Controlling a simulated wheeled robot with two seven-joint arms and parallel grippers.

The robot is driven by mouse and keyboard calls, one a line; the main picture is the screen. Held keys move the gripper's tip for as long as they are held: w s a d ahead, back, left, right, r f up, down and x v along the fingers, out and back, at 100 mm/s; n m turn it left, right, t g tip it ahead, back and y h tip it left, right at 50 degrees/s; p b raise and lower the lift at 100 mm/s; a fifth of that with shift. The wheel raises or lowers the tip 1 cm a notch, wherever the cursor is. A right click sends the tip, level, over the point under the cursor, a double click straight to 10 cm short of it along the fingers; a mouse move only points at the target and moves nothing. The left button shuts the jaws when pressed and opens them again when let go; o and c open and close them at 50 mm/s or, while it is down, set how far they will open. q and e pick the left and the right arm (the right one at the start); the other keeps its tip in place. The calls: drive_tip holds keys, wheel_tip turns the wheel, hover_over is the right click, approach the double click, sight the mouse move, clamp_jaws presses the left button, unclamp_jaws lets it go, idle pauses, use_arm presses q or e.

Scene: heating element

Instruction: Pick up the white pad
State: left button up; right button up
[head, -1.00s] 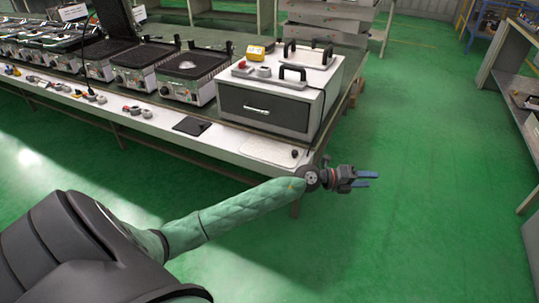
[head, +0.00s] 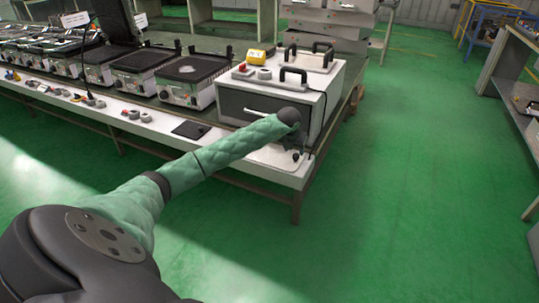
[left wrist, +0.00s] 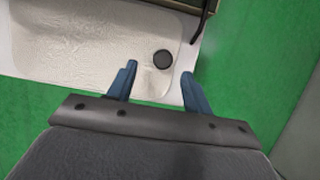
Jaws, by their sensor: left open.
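The white pad (left wrist: 85,45) lies flat on the white front ledge of the bench, its wrinkled surface filling the upper left of the left wrist view. In the head view part of the pad (head: 272,156) shows below my left forearm, which covers the rest. My left gripper (left wrist: 158,80) is open, with two blue fingers spread and nothing between them. Its fingertips show at the pad's near right corner; I cannot tell their height above it. In the head view the fingers are hidden behind the wrist. My right gripper is in neither view.
A dark round knob (left wrist: 163,59) sits by the pad's right end. A grey-white box with black handles (head: 270,100) stands behind the pad. A black flat plate (head: 191,130) lies to the left. Green floor is clear right of the bench.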

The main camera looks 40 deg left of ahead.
sight(295, 156)
use_arm(q)
drive_tip(key=x, duration=0.5)
drive_tip(key=shift+d+p, duration=0.2)
drive_tip(key=shift+p, duration=0.15)
drive_tip(key=shift+f, duration=0.25)
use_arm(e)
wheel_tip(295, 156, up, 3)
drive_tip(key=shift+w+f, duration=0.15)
use_arm(q)
drive_tip(key=shift+c, duration=0.2)
clamp_jaws()
